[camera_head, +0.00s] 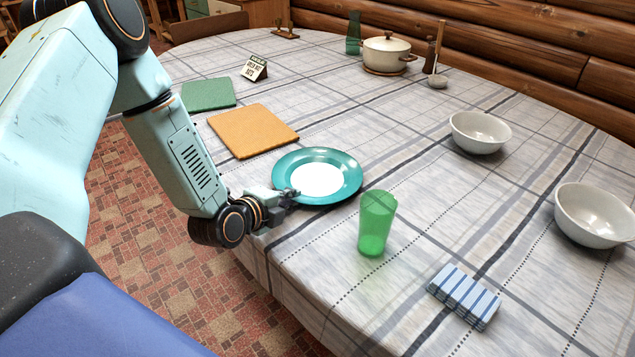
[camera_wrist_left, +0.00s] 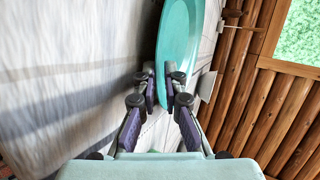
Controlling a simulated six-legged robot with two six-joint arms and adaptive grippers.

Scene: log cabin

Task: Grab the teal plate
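The teal plate (camera_head: 288,172) has a white centre and lies at the near left edge of the round table. My left gripper (camera_head: 292,194) is at its near left rim. In the left wrist view the plate (camera_wrist_left: 180,40) shows edge-on, its rim between the two fingertips of my left gripper (camera_wrist_left: 161,76). The fingers converge on the rim from both sides and appear closed on it. Part of the rim is hidden by the fingers. My right gripper is not in view.
A green cup (camera_head: 376,225) stands right of the plate, near a blue striped stack (camera_head: 464,296). An orange mat (camera_head: 252,131) lies behind the plate, with a green mat (camera_head: 208,95) beyond. White bowls (camera_head: 480,132) stand at right. A pot (camera_head: 386,53) stands at the back.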

